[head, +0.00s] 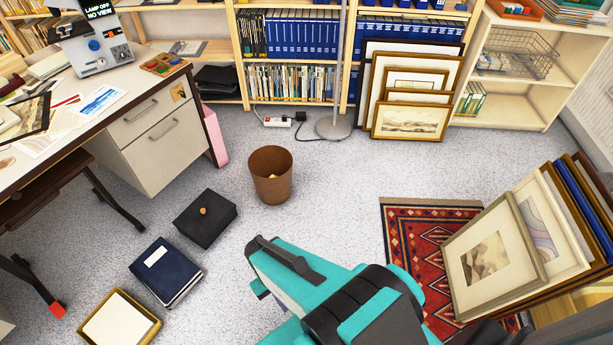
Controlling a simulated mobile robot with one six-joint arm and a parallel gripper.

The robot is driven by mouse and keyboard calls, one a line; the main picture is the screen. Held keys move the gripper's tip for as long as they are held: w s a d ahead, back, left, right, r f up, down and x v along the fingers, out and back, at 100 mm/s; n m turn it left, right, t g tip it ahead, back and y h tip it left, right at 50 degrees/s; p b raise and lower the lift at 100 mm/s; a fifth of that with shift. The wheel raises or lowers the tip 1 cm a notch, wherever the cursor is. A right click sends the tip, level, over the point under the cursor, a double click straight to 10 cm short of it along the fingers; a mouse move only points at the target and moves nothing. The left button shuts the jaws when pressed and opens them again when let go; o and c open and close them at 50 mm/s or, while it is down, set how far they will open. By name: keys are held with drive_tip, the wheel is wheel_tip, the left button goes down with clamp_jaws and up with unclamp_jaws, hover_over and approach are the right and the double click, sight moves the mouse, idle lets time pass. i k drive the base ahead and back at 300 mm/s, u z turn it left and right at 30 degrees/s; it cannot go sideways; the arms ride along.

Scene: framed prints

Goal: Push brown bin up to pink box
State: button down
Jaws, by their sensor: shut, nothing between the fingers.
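The brown bin (270,185) stands upright on the grey floor near the middle of the head view, with a small pale yellow thing inside. The pink box (215,137) stands narrow and upright against the right end of the desk, up and left of the bin. A clear strip of floor separates the two. My teal and black gripper (259,267) reaches in from the lower right, below the bin in the picture and apart from it. It is shut and empty. Its fingertips are partly hidden by its own body.
A black box (205,219) and a dark blue binder (166,272) lie left of the gripper, with a yellow-framed print (119,322) below. A lamp pole base (333,128) and power strip (277,122) lie behind the bin. A red rug (405,235) and leaning frames (490,262) are right.

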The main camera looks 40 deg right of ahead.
sight(267, 160)
drive_tip(key=u, duration=0.3)
drive_tip(key=i, duration=1)
drive_tip(key=z, duration=0.3)
